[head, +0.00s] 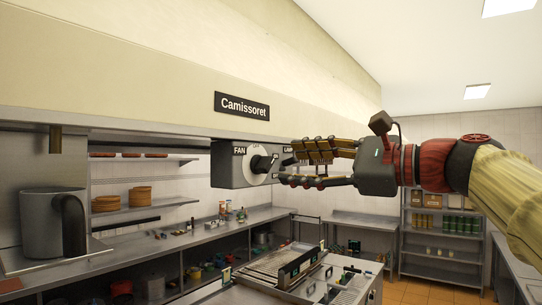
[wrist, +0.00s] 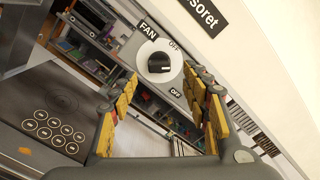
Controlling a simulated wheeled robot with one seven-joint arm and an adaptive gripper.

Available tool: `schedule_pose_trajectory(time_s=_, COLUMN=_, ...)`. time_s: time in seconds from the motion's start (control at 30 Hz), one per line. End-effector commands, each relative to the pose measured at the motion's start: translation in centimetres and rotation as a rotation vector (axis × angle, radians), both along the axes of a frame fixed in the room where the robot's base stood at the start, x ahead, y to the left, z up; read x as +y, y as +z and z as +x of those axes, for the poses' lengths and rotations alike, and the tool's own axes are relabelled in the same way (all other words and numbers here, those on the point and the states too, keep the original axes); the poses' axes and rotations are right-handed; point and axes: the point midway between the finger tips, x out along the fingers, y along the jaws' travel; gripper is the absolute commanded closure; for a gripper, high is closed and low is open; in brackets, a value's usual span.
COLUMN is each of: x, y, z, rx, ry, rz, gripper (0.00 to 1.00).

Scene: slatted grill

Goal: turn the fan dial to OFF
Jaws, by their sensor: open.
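The fan dial (head: 259,166) is a black knob on a round white plate, on the front of a grey control box (head: 225,168) under the hood. The label FAN is at its left. In the wrist view the dial (wrist: 159,62) lies ahead, between the finger directions, with OFF printed on two sides of the plate. The knob's exact pointing is hard to tell. My gripper (head: 289,161) is open just right of the dial, its fingers pointing at it. In the wrist view my gripper (wrist: 162,83) has empty space between its yellow-padded fingers. Contact with the knob cannot be told.
A lamp label beside the dial is partly hidden by my fingers. The hood with a Camissoret sign (head: 242,105) is above. Below are a counter (head: 185,245) with small items and a slatted grill (head: 278,262). A grey jug (head: 52,222) stands at left.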

Motion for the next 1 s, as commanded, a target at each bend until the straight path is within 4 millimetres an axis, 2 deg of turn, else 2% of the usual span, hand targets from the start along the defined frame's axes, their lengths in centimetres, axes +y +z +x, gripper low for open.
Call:
schedule_pose_trajectory(time_s=0.4, x=4.7, y=0.0, z=3.6, rx=0.001, ry=0.002, rz=-0.002, gripper=0.53)
schedule_pose_trajectory(time_s=0.57, x=5.4, y=-0.1, z=4.1, rx=0.001, ry=0.001, rz=-0.002, gripper=0.53)
schedule_pose_trajectory(time_s=0.83, x=5.4, y=-0.1, z=4.2, rx=0.000, ry=-0.001, rz=-0.003, gripper=0.53)
schedule_pose_trajectory(time_s=1.0, x=5.4, y=-0.1, z=4.2, rx=0.000, ry=-0.001, rz=-0.003, gripper=0.63)
